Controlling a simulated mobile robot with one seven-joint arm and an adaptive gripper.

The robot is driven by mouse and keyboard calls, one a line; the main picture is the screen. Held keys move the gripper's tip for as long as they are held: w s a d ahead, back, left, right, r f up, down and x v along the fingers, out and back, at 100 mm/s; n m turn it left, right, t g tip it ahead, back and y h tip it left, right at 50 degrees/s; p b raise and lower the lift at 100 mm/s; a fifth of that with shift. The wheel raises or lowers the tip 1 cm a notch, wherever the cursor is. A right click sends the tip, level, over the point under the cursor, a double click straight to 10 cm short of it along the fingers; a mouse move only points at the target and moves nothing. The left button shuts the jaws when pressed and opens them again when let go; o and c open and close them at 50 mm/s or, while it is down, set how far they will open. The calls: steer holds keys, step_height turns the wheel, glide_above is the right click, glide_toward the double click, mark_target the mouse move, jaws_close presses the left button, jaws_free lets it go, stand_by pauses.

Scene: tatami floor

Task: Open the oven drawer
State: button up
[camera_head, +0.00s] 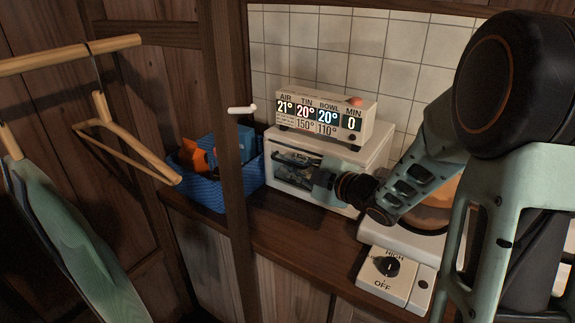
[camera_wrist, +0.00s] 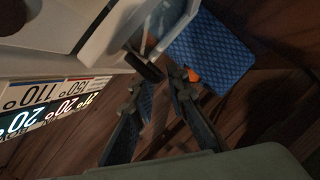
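The white oven (camera_head: 345,165) stands on the wooden counter, with a dark glassy front (camera_head: 290,172) facing left and forward. My gripper (camera_head: 322,184) is in front of the right part of that front and hides some of it. In the wrist view my gripper's two dark fingers (camera_wrist: 160,78) are spread apart with nothing between them. The oven's pale body (camera_wrist: 45,35) fills the upper left there, and a black bar-like piece (camera_wrist: 143,67) sits close to the fingertips. I cannot tell whether a finger touches it, nor whether the drawer is fully shut.
A display box (camera_head: 325,116) sits on the oven. A blue basket (camera_head: 205,190) with orange and blue things stands left of it, behind a wooden post (camera_head: 228,130). A burner unit with a knob box (camera_head: 393,275) is at the right. Wooden hangers (camera_head: 125,145) hang at left.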

steer(key=shift+x, duration=1.05)
jaws_close()
